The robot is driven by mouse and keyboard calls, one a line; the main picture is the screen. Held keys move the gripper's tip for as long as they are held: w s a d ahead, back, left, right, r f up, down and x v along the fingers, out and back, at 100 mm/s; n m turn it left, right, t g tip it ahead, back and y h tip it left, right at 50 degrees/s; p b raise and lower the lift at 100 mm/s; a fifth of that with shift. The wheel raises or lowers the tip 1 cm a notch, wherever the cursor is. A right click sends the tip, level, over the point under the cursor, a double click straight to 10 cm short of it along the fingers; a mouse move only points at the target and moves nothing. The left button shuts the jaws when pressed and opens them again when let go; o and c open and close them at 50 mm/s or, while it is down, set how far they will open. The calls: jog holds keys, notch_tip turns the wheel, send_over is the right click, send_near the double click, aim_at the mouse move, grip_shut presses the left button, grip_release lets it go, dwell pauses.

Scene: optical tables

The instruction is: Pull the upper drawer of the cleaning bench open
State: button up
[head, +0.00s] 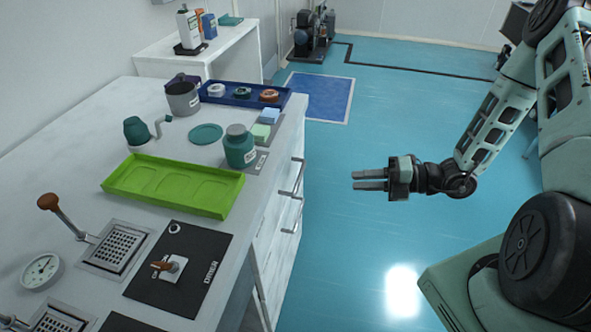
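The cleaning bench (60,150) is the long white bench at left, with drawers in its right-hand side. The upper drawer (283,180) appears shut, its front seen at a steep angle, with a metal bar handle (299,177). A second handle (297,216) sits just below it on the lower drawer. My gripper (354,180) is to the right of the upper handle, over the floor, with its fingers pointing left toward the bench. The two fingers are apart with nothing between them. A gap shows between the fingertips and the handle.
On the bench stand a green tray (140,182), a teal jar (240,148), a blue tray (243,103) and a black mat (205,285). A smaller white table (222,48) stands behind. Open teal floor (340,250) lies right of the drawers.

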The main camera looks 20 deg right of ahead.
jog(key=d+f+m+t, duration=0.1)
jog(key=m, duration=0.1)
jog(key=p, duration=0.1)
send_near(300, 176)
jog(key=shift+h, duration=0.3)
jog(key=x, duration=1)
jog(key=shift+a+f, duration=0.1)
jog(key=shift+a, duration=0.05)
jog(key=shift+s, duration=0.1)
grip_shut()
